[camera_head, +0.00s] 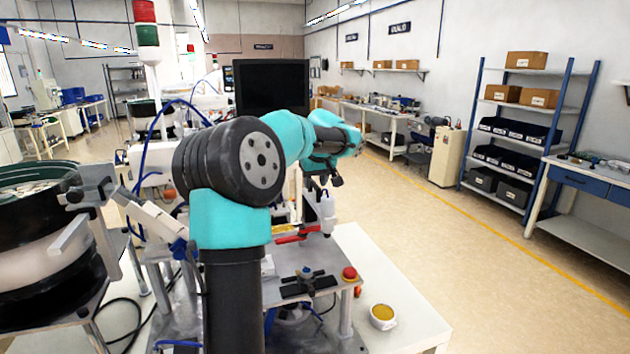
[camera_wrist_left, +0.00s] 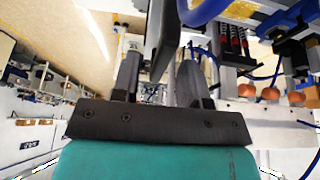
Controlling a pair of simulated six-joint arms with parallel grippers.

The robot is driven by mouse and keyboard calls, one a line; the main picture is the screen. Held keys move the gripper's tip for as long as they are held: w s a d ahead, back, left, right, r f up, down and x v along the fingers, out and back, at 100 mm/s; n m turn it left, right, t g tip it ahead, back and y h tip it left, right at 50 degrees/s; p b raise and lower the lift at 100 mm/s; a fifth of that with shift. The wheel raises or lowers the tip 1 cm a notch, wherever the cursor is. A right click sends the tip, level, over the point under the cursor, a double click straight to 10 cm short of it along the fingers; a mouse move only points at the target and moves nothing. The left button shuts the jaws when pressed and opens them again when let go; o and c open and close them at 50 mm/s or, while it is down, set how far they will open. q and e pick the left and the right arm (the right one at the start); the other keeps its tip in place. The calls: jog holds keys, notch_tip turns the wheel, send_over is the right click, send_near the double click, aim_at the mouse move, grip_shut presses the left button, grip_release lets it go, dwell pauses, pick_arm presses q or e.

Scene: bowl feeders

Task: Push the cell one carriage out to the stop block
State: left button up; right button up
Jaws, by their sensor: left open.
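My left arm reaches forward over the machine in the head view, and its gripper (camera_head: 324,184) hangs above the metal deck (camera_head: 345,282). In the left wrist view the two dark fingers of this gripper (camera_wrist_left: 158,68) stand apart. A dark slab (camera_wrist_left: 163,35) shows beyond and between them; I cannot tell whether it touches a finger. A red part (camera_head: 297,235) and a white bottle-like part (camera_head: 328,212) are below the gripper in the head view. I cannot pick out the cell one carriage or the stop block for certain; my arm hides much of the machine. My right gripper is out of view.
A bowl feeder (camera_head: 45,245) stands at the left. A red button (camera_head: 349,273) and a small cup of yellow material (camera_head: 383,316) are at the front right. A dark monitor (camera_head: 271,88) stands behind.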

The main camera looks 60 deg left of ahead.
pick_arm(q)
grip_shut()
dwell(0.3)
dwell(0.3)
